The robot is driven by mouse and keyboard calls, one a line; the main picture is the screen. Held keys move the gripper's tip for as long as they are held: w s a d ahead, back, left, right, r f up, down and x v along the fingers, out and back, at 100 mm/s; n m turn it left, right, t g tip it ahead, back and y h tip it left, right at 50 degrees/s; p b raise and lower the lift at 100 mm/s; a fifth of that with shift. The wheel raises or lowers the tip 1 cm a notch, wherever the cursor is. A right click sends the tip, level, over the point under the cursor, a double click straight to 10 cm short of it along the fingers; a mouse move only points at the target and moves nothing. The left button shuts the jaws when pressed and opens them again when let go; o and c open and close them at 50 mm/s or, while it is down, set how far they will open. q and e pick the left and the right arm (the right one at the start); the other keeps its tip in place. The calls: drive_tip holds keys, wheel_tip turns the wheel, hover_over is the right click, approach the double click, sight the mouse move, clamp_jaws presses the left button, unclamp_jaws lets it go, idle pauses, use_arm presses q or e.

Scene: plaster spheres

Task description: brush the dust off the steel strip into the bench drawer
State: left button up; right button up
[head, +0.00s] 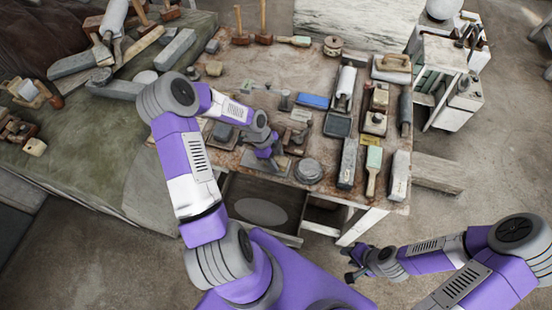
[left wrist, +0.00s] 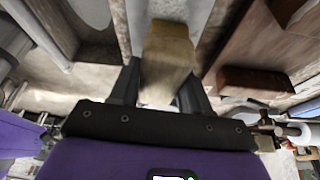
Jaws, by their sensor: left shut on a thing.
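My left gripper (head: 266,152) is low over the front edge of the workbench (head: 235,80). In the left wrist view its fingers are shut on a tan, block-like piece that looks like part of a brush (left wrist: 168,48); its far end is blurred. A grey flat piece (head: 284,167), perhaps the steel strip, lies under and beside this gripper, partly hidden by it. I cannot make out dust on it. The bench drawer (head: 236,187) stands open below the front edge, with a grey oval (head: 260,211) inside. My right gripper (head: 352,265) appears open and empty, off the bench at lower right.
A round grey stack (head: 308,171), a long stone block (head: 348,163) and a green-handled brush (head: 374,170) lie right of my left gripper. A blue block (head: 314,101) and several tools crowd the bench behind. Open floor (head: 450,200) is at the right.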

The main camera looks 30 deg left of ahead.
use_arm(q)
drive_tip(key=shift+w+d+b, duration=0.2)
drive_tip(key=shift+d+b, duration=0.2)
drive_tip(key=shift+d, duration=0.7)
drive_tip(key=shift+s+a+r+p, duration=0.15)
drive_tip(key=shift+a+p, duration=0.35)
drive_tip(key=shift+a, duration=0.55)
drive_tip(key=shift+s+a, duration=0.15)
drive_tip(key=shift+a, duration=0.45)
drive_tip(key=shift+s+a, duration=0.15)
drive_tip(key=shift+a, duration=0.4)
drive_tip(key=shift+f, duration=0.2)
drive_tip(key=shift+d, duration=0.15)
